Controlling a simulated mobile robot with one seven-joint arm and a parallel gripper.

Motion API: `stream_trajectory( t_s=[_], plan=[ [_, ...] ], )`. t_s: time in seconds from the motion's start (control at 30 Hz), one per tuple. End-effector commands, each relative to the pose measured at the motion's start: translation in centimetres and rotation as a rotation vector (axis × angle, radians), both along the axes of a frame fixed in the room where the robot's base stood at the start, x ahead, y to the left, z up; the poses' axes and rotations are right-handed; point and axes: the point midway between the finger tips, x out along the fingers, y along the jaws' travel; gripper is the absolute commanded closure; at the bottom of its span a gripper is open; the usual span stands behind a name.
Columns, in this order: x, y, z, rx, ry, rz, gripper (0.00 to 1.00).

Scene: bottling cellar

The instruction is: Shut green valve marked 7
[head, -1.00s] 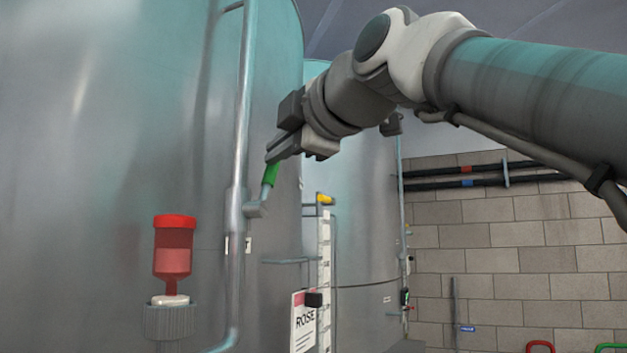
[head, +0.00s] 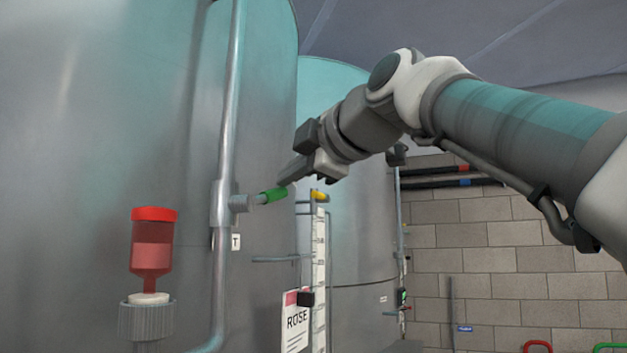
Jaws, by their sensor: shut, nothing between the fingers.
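The green valve lever (head: 271,195) sticks out to the right from its valve body (head: 241,203) on the upright steel pipe (head: 228,130). It lies almost level, across the pipe, its outer end tipped slightly up. A small white tag (head: 236,241) below it bears one dark character that could be a 7 or a T. My gripper (head: 284,181) is shut, with nothing between its fingers. Its fingertips are at the lever's outer end, above it, and seem to touch it. The exact contact is hard to tell.
A red-capped vessel (head: 152,250) stands left of the pipe. A yellow-handled fitting (head: 320,196) and a white scale (head: 320,255) are close on the right, above a ROSE sign (head: 296,320). Large steel tanks (head: 90,100) stand behind.

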Motion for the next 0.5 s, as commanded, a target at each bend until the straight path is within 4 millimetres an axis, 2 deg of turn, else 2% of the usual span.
stream_trajectory(
  t_s=[0.17, 0.5],
  plan=[
    [0.6, -0.2, -1.0, 0.039, 0.106, -0.003, 1.0],
    [0.9, -0.3, -1.9, 0.035, 0.103, -0.002, 1.0]
  ],
)
